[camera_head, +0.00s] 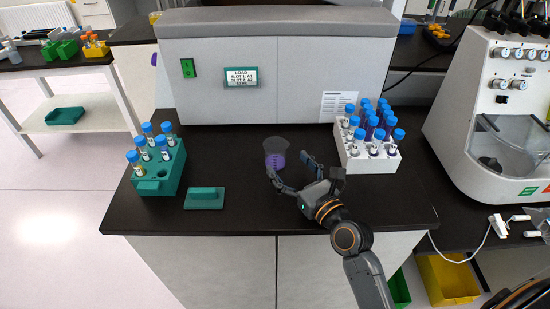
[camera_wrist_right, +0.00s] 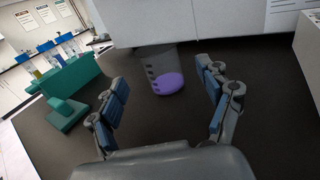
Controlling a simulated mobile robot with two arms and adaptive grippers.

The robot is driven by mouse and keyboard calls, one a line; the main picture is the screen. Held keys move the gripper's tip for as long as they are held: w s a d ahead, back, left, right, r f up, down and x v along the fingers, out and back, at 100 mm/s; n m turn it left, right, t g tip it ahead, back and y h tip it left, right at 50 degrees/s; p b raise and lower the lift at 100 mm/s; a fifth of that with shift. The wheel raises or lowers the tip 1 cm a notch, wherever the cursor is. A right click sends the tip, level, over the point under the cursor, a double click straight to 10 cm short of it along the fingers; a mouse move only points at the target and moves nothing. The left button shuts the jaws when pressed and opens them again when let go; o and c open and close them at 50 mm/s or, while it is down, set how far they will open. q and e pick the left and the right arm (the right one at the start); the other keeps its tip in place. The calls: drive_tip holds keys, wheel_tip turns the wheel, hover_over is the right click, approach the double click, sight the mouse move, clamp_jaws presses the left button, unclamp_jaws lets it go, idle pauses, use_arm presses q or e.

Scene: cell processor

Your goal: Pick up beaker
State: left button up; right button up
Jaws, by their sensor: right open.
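The beaker (camera_head: 277,149) is a small clear cup with purple contents. It stands upright on the black bench top in front of the grey machine. My right gripper (camera_head: 289,169) is open just to the front right of the beaker in the head view, with its fingers pointing towards it. In the right wrist view the beaker (camera_wrist_right: 164,72) stands ahead, between and beyond the two spread fingers of my right gripper (camera_wrist_right: 165,95). A gap shows between the beaker and the fingers. My left gripper is not in view.
A green rack (camera_head: 161,186) with blue-capped tubes stands at the left, with a small green block (camera_head: 205,198) beside it. A white rack (camera_head: 367,162) of blue-capped tubes stands right of the gripper. The grey machine (camera_head: 275,80) closes off the back.

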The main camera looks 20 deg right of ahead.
sight(281, 157)
drive_tip(key=shift+r+x, duration=0.2)
drive_tip(key=shift+x, duration=1.05)
drive_tip(key=x, duration=0.3)
drive_tip(key=shift+w+f+p, duration=0.15)
drive_tip(key=shift+w+p, duration=0.15)
drive_tip(key=shift+p, duration=0.05)
drive_tip(key=shift+w+a, duration=0.1)
drive_tip(key=shift+w, duration=0.1)
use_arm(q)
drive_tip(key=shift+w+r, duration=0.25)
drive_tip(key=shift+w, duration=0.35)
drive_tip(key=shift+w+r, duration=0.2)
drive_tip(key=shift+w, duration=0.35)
use_arm(e)
drive_tip(key=c, duration=1.2)
